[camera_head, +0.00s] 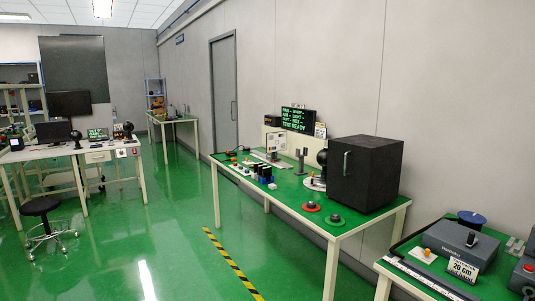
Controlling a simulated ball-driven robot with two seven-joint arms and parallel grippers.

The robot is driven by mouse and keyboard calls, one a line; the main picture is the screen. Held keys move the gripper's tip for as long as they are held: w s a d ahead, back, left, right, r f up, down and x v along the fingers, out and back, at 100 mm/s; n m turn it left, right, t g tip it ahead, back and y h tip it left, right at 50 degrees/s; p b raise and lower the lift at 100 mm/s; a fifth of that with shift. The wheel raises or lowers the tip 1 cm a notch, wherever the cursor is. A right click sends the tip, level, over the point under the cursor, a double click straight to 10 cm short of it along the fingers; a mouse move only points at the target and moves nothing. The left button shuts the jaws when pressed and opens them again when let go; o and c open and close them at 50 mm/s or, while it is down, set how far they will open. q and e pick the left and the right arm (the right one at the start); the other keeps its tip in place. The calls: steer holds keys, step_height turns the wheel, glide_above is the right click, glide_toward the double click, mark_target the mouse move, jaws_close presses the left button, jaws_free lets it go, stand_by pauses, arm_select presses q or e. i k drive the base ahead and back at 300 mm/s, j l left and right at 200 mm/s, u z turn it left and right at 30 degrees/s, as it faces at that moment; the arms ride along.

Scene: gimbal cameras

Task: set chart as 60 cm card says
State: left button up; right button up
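A small white panel (275,142) that looks like a chart stands towards the back of the middle green-topped bench. Its markings are too small to read. A white strip (266,160), perhaps a rail, lies by its foot. A small white card (320,130) stands by the wall behind that bench, its text unreadable. A white card reading 20 cm (462,269) leans at the front of a grey box on the right bench. I cannot make out a card reading 60 cm. Neither of my grippers is in view.
The right bench holds a grey box (460,245). A stool (41,206) stands left. The green floor between benches is clear, with a striped line (232,264).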

mark_target(276, 142)
steer(key=i+l+z, duration=0.25)
steer(key=i, duration=1.15)
steer(key=i+j+z, duration=0.1)
steer(key=i+z, duration=0.15)
steer(key=i, duration=1.1)
steer(key=i+j+z, duration=0.1)
steer(key=j, duration=0.3)
steer(key=i+j+z, duration=0.1)
steer(key=i+j, duration=0.25)
steer(key=j, duration=0.1)
